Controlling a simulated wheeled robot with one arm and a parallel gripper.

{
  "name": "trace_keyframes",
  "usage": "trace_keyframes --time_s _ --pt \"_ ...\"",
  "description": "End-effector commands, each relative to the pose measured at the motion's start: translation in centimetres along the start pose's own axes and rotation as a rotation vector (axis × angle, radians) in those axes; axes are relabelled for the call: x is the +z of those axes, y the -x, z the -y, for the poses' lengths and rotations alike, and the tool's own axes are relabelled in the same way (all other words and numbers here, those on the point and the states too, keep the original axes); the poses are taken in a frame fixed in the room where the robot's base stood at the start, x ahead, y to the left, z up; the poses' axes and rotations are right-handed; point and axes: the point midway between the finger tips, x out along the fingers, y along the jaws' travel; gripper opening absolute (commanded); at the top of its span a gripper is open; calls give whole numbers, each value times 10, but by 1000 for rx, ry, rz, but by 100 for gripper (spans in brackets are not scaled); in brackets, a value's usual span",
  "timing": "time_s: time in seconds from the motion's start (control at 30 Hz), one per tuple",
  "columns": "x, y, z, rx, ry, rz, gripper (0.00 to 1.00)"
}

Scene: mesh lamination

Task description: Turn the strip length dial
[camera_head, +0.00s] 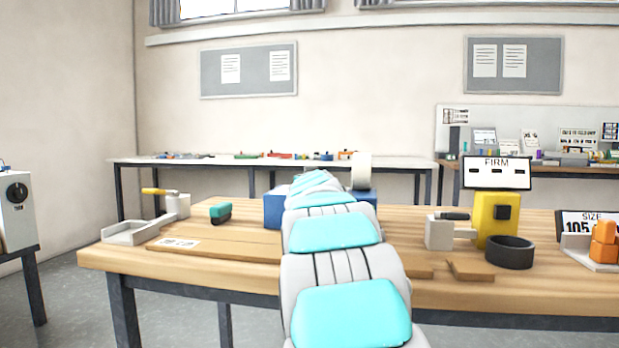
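No dial here is legibly marked as strip length. A black round dial (17,192) is on the front of a white box (16,222) at the far left edge, with small unreadable marks below it. My arm reaches forward from the bottom centre over the table. Its far end is foreshortened and my gripper does not show.
The wooden table (225,270) bears a grey tray (130,233), a teal-and-black tool (220,213), blue blocks (273,210) partly behind my arm, a black ring (510,252) and a SIZE sign (590,222). Floor (70,300) is clear between the white box's stand and the table.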

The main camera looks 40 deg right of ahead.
Motion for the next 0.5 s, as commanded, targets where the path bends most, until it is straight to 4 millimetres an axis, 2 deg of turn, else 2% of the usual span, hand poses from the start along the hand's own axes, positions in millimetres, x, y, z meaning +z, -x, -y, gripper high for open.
trace_keyframes --time_s 0.23,0.27,0.5 --pt "-1 0 0 0 1 -2 0" --pt "-1 0 0 0 1 -2 52" --pt "-1 0 0 0 1 -1 79"
